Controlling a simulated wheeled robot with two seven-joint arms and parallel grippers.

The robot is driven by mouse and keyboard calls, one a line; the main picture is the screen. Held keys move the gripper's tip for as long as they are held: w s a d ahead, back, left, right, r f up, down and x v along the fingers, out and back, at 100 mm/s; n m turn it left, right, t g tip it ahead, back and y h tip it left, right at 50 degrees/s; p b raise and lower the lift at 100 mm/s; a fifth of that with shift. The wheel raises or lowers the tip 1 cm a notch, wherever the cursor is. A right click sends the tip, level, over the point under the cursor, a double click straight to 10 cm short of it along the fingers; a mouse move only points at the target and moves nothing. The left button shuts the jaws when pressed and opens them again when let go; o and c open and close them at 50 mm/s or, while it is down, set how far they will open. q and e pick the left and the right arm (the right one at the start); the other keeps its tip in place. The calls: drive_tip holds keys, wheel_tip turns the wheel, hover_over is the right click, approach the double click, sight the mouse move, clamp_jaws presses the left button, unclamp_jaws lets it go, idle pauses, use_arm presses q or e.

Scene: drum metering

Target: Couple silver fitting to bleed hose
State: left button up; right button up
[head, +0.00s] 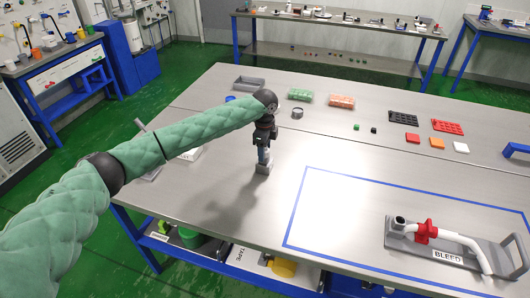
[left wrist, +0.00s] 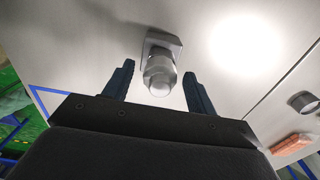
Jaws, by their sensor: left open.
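My left gripper (head: 264,151) points down over a small grey block (head: 263,169) on the table. In the left wrist view the silver fitting (left wrist: 160,76) stands on this block (left wrist: 161,40). The open fingers (left wrist: 158,88) are on either side of the fitting, with gaps visible. In the head view my gripper mostly hides the fitting. The bleed hose (head: 462,241) is white, with a red valve (head: 427,232) and a grey end piece (head: 399,222). It lies on a grey holder (head: 408,246) labelled BLEED at the right. My right gripper is not in view.
A blue tape outline (head: 296,208) surrounds the holder's area, mostly bare. Behind are a grey ring (head: 297,112), green (head: 300,94) and orange (head: 342,101) boxes, black (head: 403,117) and red (head: 447,126) trays, and small coloured blocks. The table between my gripper and the outline is clear.

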use_arm(q)
clamp_jaws()
drive_tip(key=shift+r+p, duration=2.55)
drive_tip(key=shift+r, duration=0.45)
drive_tip(key=shift+r+p, duration=1.65)
drive_tip(key=shift+r, duration=0.4)
